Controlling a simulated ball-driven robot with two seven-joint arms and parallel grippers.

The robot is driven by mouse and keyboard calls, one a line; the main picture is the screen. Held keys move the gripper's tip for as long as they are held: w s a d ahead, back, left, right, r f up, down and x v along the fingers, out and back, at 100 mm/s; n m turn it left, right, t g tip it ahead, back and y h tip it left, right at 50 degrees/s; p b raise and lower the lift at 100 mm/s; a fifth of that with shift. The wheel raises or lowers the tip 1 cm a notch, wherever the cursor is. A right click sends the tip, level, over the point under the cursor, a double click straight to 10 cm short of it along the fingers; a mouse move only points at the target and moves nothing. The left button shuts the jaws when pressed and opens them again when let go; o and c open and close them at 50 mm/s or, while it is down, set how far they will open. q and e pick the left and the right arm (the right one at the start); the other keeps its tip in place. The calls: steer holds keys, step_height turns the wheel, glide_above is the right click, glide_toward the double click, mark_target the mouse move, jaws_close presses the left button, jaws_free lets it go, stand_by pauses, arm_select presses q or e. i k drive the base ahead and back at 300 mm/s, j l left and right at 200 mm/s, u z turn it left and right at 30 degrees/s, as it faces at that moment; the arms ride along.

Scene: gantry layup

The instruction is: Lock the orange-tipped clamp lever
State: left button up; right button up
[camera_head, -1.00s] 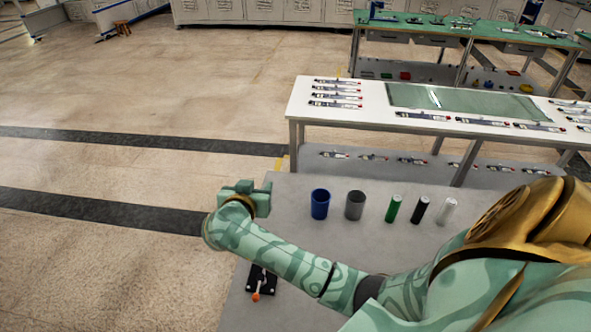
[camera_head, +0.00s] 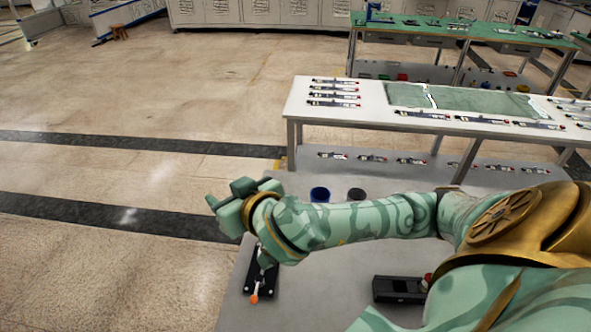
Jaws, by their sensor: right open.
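The clamp (camera_head: 248,281) has a black base plate and sits near the left edge of the grey table. Its metal lever points toward the front and ends in an orange tip (camera_head: 254,299). My right forearm hides the back part of the clamp, and I cannot tell the lever's exact tilt. My right gripper (camera_head: 229,202) is open and empty. It appears above and behind the clamp in the view, by the table's back left corner, apart from the lever. My left gripper is not in view.
A black device (camera_head: 398,290) with a red part lies on the grey table (camera_head: 330,292) at right. A white workbench (camera_head: 370,112) stands beyond.

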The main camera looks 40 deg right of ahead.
mark_target(260, 279)
steer(key=k+l, duration=0.1)
steer(key=k, duration=0.4)
steer(key=k+l, duration=0.1)
steer(key=k, duration=0.35)
